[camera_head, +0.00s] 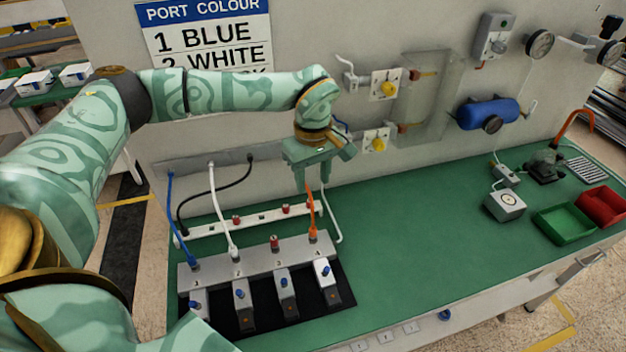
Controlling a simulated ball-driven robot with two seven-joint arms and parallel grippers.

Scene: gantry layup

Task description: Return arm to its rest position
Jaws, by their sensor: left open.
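My left arm comes in from the left, and its open gripper (314,184) points down over the bench. Its fingertips are just above or beside the orange cable (311,212) that rises from port 4 of the grey port block (258,257); I cannot tell whether they touch it. A blue cable (171,205) stands in port 1 and a white cable (216,200) in port 2. Port 3 carries a short red-topped piece (274,243) and no cable. My right gripper is not in view.
A white rail (258,218) lies behind the block, with a black cable (205,195) near its left end. The wall holds yellow-knobbed plates (386,85) and a blue cylinder (485,113). A green bin (563,224) and red bin (601,205) stand right. The middle green bench is clear.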

